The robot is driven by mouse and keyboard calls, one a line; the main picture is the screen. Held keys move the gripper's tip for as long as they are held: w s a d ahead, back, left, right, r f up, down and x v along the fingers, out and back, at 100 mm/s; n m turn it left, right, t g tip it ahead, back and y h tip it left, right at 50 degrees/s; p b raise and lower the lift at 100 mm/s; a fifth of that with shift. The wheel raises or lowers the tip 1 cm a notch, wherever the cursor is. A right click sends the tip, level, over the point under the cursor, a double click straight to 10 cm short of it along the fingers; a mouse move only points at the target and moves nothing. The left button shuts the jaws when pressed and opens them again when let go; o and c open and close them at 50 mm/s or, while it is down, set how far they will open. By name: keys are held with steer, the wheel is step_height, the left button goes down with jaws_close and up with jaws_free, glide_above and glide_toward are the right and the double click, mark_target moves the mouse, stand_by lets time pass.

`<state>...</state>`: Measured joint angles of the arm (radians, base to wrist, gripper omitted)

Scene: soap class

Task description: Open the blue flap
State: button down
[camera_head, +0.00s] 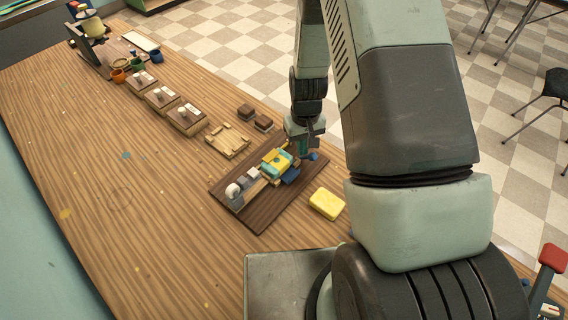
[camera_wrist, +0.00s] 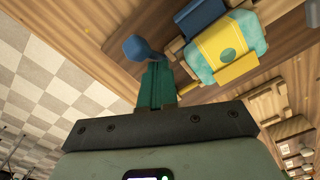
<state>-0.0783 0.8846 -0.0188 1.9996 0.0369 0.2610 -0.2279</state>
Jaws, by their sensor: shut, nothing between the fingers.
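A dark wooden board (camera_head: 262,212) on the table carries a small device with a teal and yellow block (camera_head: 276,162), which also shows in the wrist view (camera_wrist: 226,48). A dark blue piece (camera_head: 291,175), probably the flap, sits against the block's side; it also shows at the top of the wrist view (camera_wrist: 198,14). A blue knob (camera_head: 313,156) stands beside the block and shows in the wrist view (camera_wrist: 142,49). My gripper (camera_wrist: 158,68) is shut and empty, its teal fingertips close to the knob. I cannot tell whether they touch it.
A yellow block (camera_head: 327,204) lies right of the board. Two brown blocks (camera_head: 254,117) and a wooden tray (camera_head: 228,141) lie behind it. Several wooden stands (camera_head: 186,119) and small cups line the table further back. The table's left part (camera_head: 90,180) is mostly clear.

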steer(key=shift+w+a+r, duration=0.1)
steer(key=shift+a+r, duration=0.05)
steer(key=shift+r, duration=0.45)
steer(key=shift+a+r, duration=0.1)
steer(key=shift+r, duration=0.5)
steer(key=shift+w+a+r, duration=0.15)
steer(key=shift+r, duration=1.05)
steer(key=shift+w+a+r, duration=0.1)
steer(key=shift+r, duration=1.05)
steer(key=s+d+r+m+t, duration=0.1)
steer(key=s+r, duration=0.2)
steer(key=r, duration=0.8)
steer(key=s+r+t, duration=0.2)
steer(key=s+r, duration=0.1)
steer(key=r, duration=0.8)
steer(key=s+d+r+t, duration=0.1)
steer(key=s+r, duration=0.4)
steer(key=s, duration=0.3)
steer(key=s+d+r+m+t, duration=0.1)
steer(key=s+r, duration=0.4)
steer(key=s, duration=0.4)
steer(key=shift+r+m+t, duration=0.3)
steer(key=shift+r, duration=0.05)
